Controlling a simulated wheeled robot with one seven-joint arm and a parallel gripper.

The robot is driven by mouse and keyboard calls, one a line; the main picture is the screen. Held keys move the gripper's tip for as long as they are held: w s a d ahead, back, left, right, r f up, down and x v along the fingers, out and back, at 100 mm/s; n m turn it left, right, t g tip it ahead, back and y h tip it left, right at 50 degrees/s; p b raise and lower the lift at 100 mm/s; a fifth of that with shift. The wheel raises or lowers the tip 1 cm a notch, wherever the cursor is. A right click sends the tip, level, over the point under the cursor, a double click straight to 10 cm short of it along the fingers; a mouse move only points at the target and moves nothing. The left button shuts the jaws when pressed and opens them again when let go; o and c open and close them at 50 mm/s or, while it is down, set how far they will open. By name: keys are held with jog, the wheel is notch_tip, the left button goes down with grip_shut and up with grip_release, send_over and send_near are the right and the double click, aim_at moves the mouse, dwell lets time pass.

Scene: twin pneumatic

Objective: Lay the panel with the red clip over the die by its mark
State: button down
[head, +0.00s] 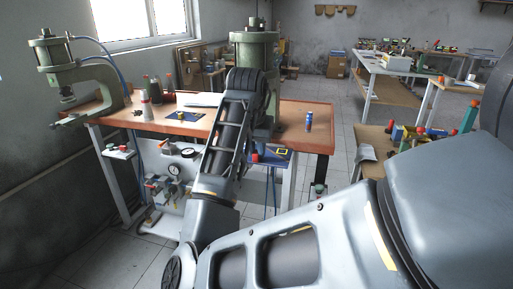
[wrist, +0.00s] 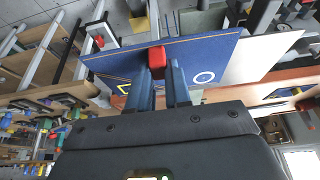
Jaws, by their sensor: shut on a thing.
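A blue panel (wrist: 215,62) with a red clip (wrist: 157,59) is in my gripper (wrist: 166,80). The fingers are shut on the red clip. The panel carries a yellow square outline at its left and a white ring at its right in the wrist view. In the head view the panel (head: 281,159) shows just right of my forearm, in front of the bench's front edge, with its yellow square visible.
A green press (head: 78,75) stands at the left of the orange-topped bench (head: 290,121); a second press (head: 256,50) stands behind my arm. Bottles (head: 155,90), a white sheet (head: 200,99) and a blue can (head: 309,121) are on the bench. Gauges (head: 175,169) sit below.

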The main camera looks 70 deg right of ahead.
jog(key=shift+f, duration=0.3)
dwell(0.5)
jog(key=c, duration=1)
grip_release()
jog(key=shift+v, duration=3.9)
